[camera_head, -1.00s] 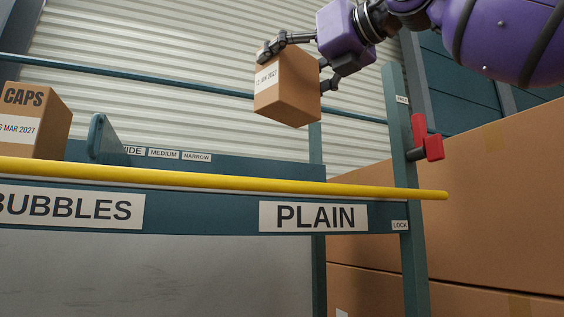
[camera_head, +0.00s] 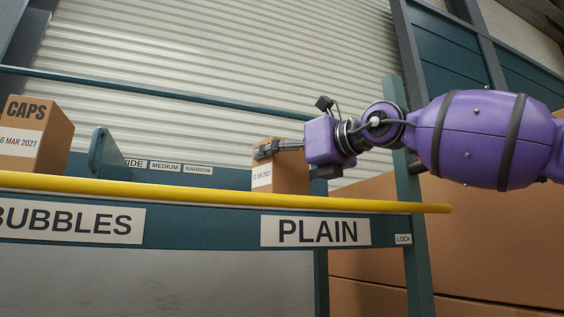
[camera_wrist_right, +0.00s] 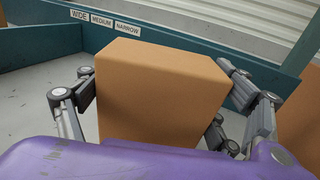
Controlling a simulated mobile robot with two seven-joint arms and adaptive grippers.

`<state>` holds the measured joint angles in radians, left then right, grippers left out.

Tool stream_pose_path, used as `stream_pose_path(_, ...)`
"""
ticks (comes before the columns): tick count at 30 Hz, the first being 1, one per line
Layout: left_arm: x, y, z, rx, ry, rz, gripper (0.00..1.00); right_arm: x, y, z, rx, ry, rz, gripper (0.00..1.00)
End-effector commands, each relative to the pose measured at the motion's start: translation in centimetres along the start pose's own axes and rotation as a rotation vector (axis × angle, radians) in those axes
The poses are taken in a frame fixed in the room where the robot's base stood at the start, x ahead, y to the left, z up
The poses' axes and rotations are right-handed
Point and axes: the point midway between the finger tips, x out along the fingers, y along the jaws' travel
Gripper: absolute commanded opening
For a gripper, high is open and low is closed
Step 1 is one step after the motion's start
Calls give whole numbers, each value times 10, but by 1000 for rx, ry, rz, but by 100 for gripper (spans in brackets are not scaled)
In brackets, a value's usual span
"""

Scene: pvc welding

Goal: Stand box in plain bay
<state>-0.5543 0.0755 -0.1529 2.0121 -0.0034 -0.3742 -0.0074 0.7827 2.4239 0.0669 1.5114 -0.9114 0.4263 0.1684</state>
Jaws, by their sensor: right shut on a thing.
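The brown cardboard box (camera_head: 289,180) with a white date label is upright behind the yellow rail, above the PLAIN sign (camera_head: 316,232). My right gripper (camera_head: 280,150) is shut on it, with fingers on either side. In the right wrist view the box (camera_wrist_right: 155,95) sits between the fingers of the gripper (camera_wrist_right: 160,100). The rail hides the box's lower edge, so I cannot tell whether it touches the shelf. My left gripper is not in view.
A CAPS box (camera_head: 36,140) stands left in the BUBBLES bay. A teal divider (camera_head: 103,155) stands between the bays. The yellow rail (camera_head: 200,192) runs along the front. WIDE, MEDIUM and NARROW labels (camera_head: 165,167) mark the back panel.

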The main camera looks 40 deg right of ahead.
Motion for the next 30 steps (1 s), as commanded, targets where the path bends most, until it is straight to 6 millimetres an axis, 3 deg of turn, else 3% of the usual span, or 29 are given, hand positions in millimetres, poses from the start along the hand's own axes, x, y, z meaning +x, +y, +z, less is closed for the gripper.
stream_pose_path(11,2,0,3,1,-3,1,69,0,1,-2,-1,-4,1,50)
stream_pose_path(12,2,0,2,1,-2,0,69,0,0,-3,0,-1,0,89)
stream_pose_path(15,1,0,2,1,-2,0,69,-1,1,-2,-1,-2,1,100)
stream_pose_path(30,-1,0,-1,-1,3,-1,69,-5,1,3,-1,-6,1,100)
